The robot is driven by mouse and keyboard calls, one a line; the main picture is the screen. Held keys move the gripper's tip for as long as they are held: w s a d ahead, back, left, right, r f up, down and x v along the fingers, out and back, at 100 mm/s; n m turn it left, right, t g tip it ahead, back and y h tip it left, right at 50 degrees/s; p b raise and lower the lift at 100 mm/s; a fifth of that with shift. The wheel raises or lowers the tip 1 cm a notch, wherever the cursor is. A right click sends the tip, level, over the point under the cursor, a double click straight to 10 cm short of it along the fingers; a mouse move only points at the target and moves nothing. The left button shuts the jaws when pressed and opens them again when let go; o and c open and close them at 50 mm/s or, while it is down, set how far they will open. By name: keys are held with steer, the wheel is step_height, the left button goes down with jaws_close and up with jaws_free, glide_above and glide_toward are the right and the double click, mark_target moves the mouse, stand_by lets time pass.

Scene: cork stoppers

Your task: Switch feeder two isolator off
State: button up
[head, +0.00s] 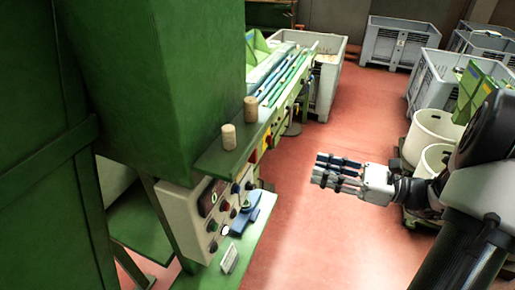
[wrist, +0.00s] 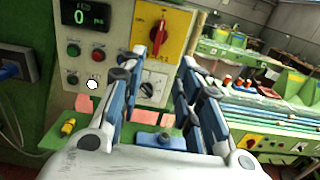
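A red rotary handle (wrist: 159,35) on a yellow plate is on the light control panel (wrist: 113,15) in the wrist view. Its handle stands nearly upright; its label is not readable, so I cannot tell which feeder it serves.
Beside the handle are a display (wrist: 88,17) reading 0 and several buttons. Two cork stoppers (head: 228,136) (head: 250,109) stand on the green ledge. A blue device (head: 240,213) is on the lower green shelf. White tubs (head: 430,132) and grey crates (head: 400,42) stand at right and back.

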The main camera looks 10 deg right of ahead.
steer(key=b+x, duration=0.1)
steer(key=x, duration=1.6)
steer(key=shift+b, duration=0.3)
steer(key=shift+c, duration=0.6)
steer(key=shift+f, duration=0.1)
jaws_close()
